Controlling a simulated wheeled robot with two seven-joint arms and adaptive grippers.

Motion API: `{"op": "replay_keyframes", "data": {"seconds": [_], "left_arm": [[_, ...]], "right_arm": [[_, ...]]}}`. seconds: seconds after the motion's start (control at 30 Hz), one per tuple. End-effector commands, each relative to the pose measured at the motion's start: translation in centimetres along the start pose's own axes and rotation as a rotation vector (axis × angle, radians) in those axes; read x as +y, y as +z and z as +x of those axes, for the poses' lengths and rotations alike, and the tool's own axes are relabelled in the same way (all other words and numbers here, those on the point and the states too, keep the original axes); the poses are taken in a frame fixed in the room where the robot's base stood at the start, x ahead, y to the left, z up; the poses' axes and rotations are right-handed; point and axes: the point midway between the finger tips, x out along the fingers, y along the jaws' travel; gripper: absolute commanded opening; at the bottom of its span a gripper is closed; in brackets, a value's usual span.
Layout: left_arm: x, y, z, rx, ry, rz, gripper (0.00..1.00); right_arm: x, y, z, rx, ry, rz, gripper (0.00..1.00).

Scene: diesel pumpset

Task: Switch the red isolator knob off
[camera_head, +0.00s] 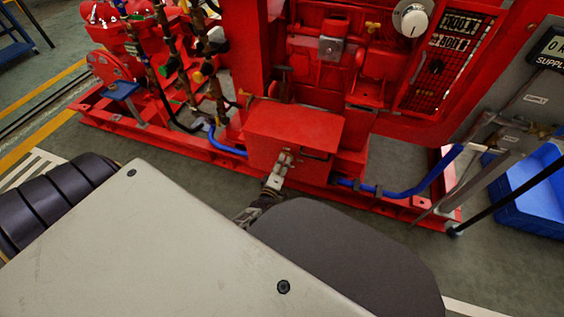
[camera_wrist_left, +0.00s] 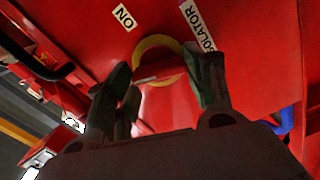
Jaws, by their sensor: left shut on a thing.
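The red isolator knob (camera_wrist_left: 160,71) sits on a red panel in the left wrist view, with a yellow ring (camera_wrist_left: 157,42) around it. A white ON label (camera_wrist_left: 124,18) is at its upper left, and a partly covered ISOLATOR label (camera_wrist_left: 197,25) is at its upper right. My left gripper (camera_wrist_left: 163,82) has one finger on each side of the knob and is shut on it. In the head view the left gripper (camera_head: 285,162) is at the front of a red box (camera_head: 295,125) low on the pumpset; the knob is hidden there. My right gripper is not in view.
Blue hoses (camera_head: 400,193) run along the red base on both sides of the box. A white dial (camera_head: 412,19) is above right. A grey supply panel (camera_head: 540,95) and a blue crate (camera_head: 525,205) stand at the right.

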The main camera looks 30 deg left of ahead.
Motion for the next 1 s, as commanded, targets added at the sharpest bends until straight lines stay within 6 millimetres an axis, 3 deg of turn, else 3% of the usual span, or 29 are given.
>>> {"op": "replay_keyframes", "data": {"seconds": [0.4,0.97,1.0], "left_arm": [[-0.24,0.01,-0.05,0.000,-0.002,-0.254,0.29],[-0.25,0.00,-0.05,0.000,-0.002,-0.298,0.29],[-0.25,0.00,-0.05,0.000,-0.002,-0.298,0.56]], "right_arm": [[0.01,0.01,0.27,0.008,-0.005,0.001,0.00],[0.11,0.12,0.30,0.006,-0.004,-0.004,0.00],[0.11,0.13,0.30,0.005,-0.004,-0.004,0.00]]}}
